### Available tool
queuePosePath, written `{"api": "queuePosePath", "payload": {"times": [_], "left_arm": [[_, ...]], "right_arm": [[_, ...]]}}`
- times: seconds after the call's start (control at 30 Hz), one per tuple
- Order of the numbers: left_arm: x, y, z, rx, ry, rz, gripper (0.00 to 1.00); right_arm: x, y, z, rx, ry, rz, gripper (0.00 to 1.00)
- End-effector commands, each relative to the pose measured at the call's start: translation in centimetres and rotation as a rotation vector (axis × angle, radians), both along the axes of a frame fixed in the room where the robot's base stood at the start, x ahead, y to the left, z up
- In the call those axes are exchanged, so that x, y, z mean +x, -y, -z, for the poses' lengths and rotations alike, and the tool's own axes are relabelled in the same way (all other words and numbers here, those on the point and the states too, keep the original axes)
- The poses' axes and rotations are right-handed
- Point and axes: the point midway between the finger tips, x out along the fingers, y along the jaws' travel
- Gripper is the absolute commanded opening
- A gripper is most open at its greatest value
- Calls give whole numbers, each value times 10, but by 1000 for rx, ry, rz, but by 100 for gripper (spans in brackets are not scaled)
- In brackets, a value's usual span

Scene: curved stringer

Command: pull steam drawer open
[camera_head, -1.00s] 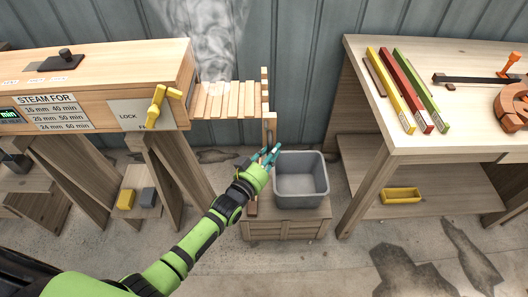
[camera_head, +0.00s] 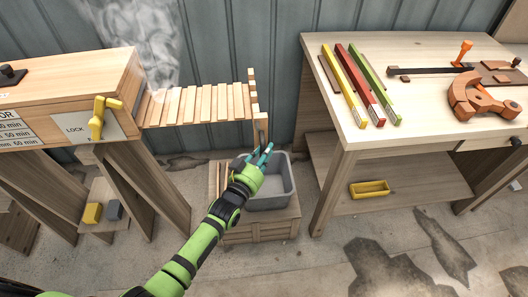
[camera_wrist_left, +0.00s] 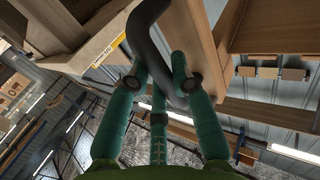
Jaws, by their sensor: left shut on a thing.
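The steam drawer (camera_head: 205,104) is a slatted wooden rack that sticks out of the right end of the wooden steam box (camera_head: 75,78), with an upright end board (camera_head: 253,92). My left gripper (camera_head: 263,156) is at the lower part of that end board. In the left wrist view its teal fingers (camera_wrist_left: 160,82) are shut around a dark curved handle (camera_wrist_left: 146,32). My right gripper is not in view.
A grey bin (camera_head: 272,190) on a wooden crate (camera_head: 262,228) stands below the drawer's end. To the right is a workbench (camera_head: 425,130) with coloured bars (camera_head: 360,82) and an orange clamp (camera_head: 478,100). Steam rises behind the drawer. Open floor lies in front.

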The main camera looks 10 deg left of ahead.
Motion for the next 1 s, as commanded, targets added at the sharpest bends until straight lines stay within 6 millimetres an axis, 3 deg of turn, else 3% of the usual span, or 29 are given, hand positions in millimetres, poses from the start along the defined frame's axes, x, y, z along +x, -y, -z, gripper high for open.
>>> {"api": "queuePosePath", "payload": {"times": [0.03,0.07,0.1,0.53,1.0], "left_arm": [[0,0,0,0,0,0,0],[0,0,0,0,0,0,31],[0,0,0,0,0,0,35],[-9,-4,1,0,-1,-1,35],[-96,-31,1,1,-2,-1,35]], "right_arm": [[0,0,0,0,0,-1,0],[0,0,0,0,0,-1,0],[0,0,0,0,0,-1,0],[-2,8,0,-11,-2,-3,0],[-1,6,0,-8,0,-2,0]]}}
